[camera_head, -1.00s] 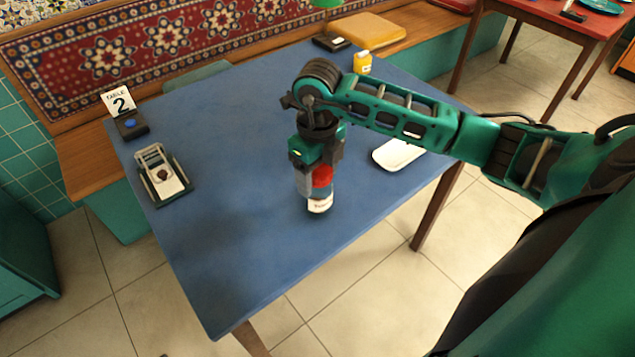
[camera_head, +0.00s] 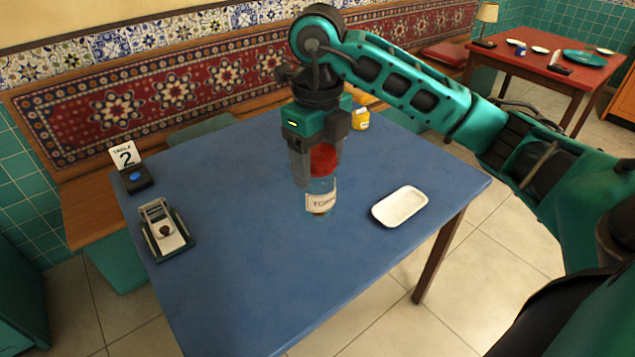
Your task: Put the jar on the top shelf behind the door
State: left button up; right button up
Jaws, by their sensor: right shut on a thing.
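The jar (camera_head: 321,198) is clear, with a red lid and a white label whose text I can only partly read. My right gripper (camera_head: 318,168) comes down from above and is shut on the jar around its red lid. The jar hangs upright over the blue table; how far it is above the surface is hard to tell. My left gripper is not in view. No shelf or door that I can make out is in view.
The blue table (camera_head: 230,270) holds a white tray (camera_head: 400,206) right of the jar, a yellow container (camera_head: 360,119) behind, a device (camera_head: 164,230) and a table-number stand (camera_head: 135,170) at left. A red table (camera_head: 535,72) stands at the back right. The table's front is clear.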

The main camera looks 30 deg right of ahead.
jog(key=shift+r+p, duration=0.3)
jog(key=shift+r, duration=1.15)
